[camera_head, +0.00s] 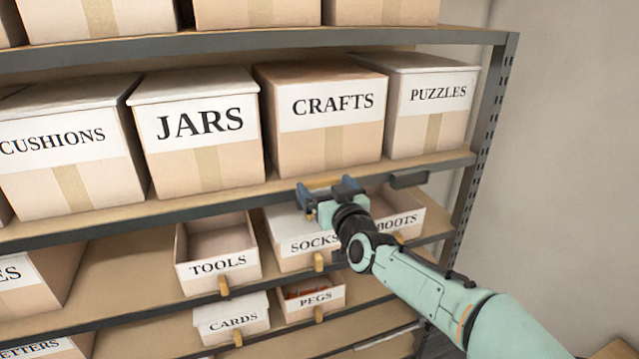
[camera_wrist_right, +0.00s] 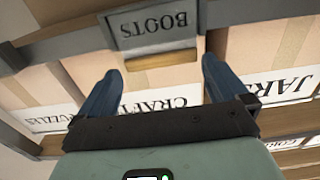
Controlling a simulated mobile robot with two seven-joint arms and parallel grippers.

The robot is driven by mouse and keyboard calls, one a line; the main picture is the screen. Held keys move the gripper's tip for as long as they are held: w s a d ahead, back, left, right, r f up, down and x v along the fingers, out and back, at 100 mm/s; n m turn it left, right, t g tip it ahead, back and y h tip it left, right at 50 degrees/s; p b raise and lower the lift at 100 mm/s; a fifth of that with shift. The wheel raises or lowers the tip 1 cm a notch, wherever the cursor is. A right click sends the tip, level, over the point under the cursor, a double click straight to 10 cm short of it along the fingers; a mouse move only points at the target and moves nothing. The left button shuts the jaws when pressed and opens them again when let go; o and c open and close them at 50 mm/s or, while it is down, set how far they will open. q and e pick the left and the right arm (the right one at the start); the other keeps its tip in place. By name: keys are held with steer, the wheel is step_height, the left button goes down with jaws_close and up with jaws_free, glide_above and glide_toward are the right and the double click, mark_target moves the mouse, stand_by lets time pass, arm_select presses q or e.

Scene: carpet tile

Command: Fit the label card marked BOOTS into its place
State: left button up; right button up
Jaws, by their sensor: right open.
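The label card marked BOOTS (camera_wrist_right: 153,30) shows upside down in the right wrist view, shaded grey, with a wooden tab (camera_wrist_right: 162,76) along one edge. Dark borders show around it at the shelf edge; I cannot tell how fully it sits in them. My right gripper (camera_wrist_right: 160,88) is open, its blue fingers apart on either side of the tab with gaps. In the head view the right gripper (camera_head: 330,187) is at the shelf edge below CRAFTS, and hides the card's face. My left gripper is not in view.
A dark holder (camera_head: 409,179) is on the shelf edge right of the gripper. The CRAFTS box (camera_head: 330,150) and JARS box (camera_head: 200,165) stand just above. Below are the SOCKS bin (camera_head: 290,225), the BOOTS bin (camera_head: 415,215), partly behind my arm, and the TOOLS bin (camera_head: 215,250).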

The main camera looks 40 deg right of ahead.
mark_target(321, 184)
steer(key=p+x, duration=0.1)
steer(key=x, duration=0.2)
steer(key=p+x, duration=0.1)
steer(key=x, duration=0.2)
steer(key=shift+a+f, duration=0.2)
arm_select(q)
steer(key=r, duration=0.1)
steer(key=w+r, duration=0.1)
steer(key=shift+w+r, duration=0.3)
arm_select(e)
steer(key=shift+s, duration=0.1)
steer(key=shift+s, duration=0.15)
steer(key=c, duration=0.7)
